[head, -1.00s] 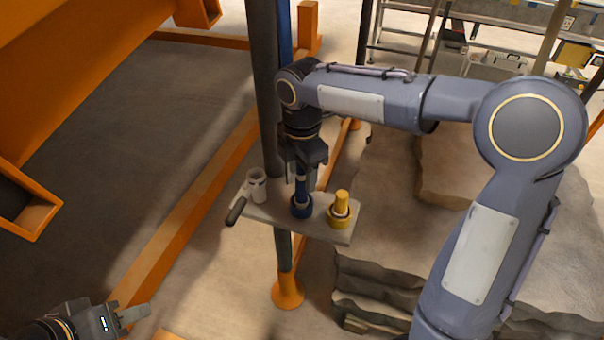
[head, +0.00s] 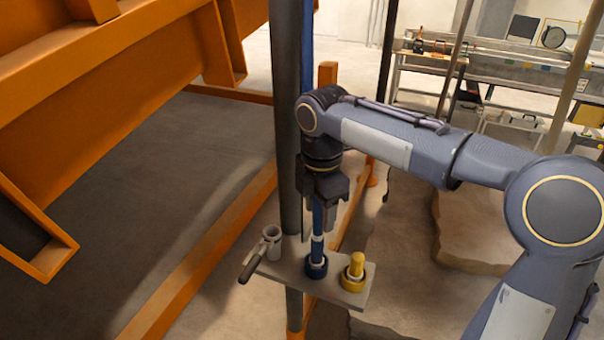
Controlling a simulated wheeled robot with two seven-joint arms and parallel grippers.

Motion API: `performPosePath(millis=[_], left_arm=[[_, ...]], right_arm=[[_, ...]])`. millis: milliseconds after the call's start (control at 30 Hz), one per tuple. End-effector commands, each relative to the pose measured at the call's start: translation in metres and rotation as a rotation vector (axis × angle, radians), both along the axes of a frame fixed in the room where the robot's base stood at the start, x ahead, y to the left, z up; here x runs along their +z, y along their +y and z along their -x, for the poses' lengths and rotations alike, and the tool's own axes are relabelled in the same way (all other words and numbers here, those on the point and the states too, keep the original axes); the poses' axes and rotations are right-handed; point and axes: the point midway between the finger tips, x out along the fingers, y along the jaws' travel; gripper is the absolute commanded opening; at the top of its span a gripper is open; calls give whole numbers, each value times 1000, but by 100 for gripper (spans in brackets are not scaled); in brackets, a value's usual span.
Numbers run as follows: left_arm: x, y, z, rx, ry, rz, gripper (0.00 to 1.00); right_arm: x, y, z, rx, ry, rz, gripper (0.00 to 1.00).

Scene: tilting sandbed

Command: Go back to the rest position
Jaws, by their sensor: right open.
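My right gripper (head: 321,224) is open, pointing down above a small grey plate on the dark post. A blue upright piece (head: 317,246) stands on the plate in a dark blue collar (head: 316,266), below and partly between the fingers. I cannot tell whether the fingers touch it. My left gripper is out of view.
The grey plate (head: 352,298) also carries a yellow peg (head: 356,266) and a white cup-like holder with a dark handle (head: 250,270). The dark post (head: 285,120) stands close behind my gripper. Orange beams (head: 130,60) fill the left; a workbench (head: 480,62) is at the back right.

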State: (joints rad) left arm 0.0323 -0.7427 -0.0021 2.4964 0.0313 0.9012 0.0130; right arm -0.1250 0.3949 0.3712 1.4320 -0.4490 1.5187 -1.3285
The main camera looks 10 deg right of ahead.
Motion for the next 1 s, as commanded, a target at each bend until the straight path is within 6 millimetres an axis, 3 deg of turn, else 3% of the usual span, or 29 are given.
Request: performPosePath(millis=[167,267,433,600,800,1000], left_arm=[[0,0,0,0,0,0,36],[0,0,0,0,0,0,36],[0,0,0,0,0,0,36],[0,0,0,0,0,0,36],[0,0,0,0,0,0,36],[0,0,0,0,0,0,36]], right_arm=[[3,-7,8,-61,-14,-8,50],[7,-24,29,-223,-44,-34,50],[3,-60,91,-706,-100,-155,50],[-19,-80,155,-1244,-105,-350,50],[-51,-80,204,-1739,-41,-589,50],[-66,-75,220,-1943,14,-706,50]])
